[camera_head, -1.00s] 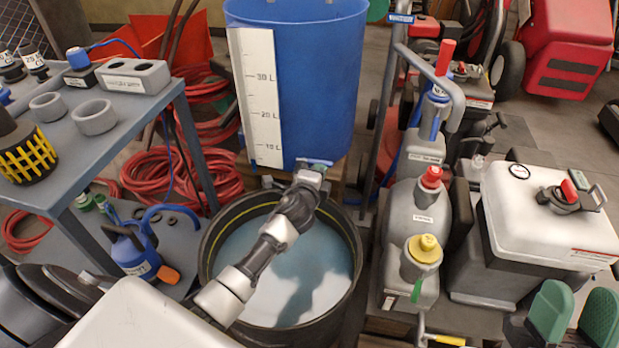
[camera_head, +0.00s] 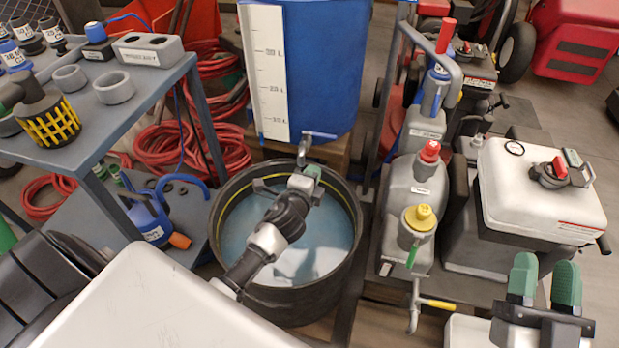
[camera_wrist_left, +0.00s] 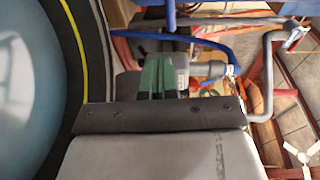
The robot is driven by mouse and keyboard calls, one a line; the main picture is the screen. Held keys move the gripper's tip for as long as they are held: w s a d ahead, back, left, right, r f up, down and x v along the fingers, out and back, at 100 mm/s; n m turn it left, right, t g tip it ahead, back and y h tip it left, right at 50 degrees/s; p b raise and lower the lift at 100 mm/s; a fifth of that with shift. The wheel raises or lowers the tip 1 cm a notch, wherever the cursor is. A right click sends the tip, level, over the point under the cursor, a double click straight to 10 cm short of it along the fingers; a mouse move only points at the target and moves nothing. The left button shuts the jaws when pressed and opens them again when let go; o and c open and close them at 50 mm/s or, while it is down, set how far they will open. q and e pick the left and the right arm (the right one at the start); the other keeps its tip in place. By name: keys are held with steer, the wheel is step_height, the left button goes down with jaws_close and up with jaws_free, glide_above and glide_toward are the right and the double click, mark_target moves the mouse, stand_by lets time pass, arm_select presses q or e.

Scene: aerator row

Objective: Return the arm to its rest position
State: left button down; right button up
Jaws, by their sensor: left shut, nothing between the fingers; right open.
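My left arm reaches in from the lower left over the round black tub (camera_head: 345,285). My left gripper (camera_head: 312,171) is near the tub's far rim, just below the grey tap with a blue handle (camera_head: 318,135) on the blue barrel (camera_head: 325,60). Its green fingers are together and empty; they also show in the left wrist view (camera_wrist_left: 157,76). A small gap seems to lie between gripper and tap. My right gripper (camera_head: 545,280) is at the lower right, its two green fingers apart and empty.
A grey bench (camera_head: 140,92) with rings and fittings stands at left. A blue pump (camera_head: 150,222) sits below it. Grey canisters (camera_head: 412,200) and a white-topped tank (camera_head: 540,190) stand at right. Red hose (camera_head: 160,150) lies on the floor behind.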

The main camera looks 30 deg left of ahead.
arm_select(q)
steer(key=shift+s+d+r, duration=0.1)
steer(key=shift+s+d, duration=0.1)
steer(key=shift+s, duration=0.5)
steer(key=shift+s+d+r, duration=0.1)
steer(key=shift+s+d, duration=0.05)
steer(key=shift+s, duration=0.5)
arm_select(e)
steer(key=shift+w+d+f+g+h, duration=0.1)
steer(key=shift+w+f+g+h, duration=0.1)
steer(key=shift+f+g, duration=0.25)
steer(key=shift+w+f+g+h, duration=0.2)
steer(key=shift+f+g, duration=0.15)
steer(key=shift+f, duration=0.1)
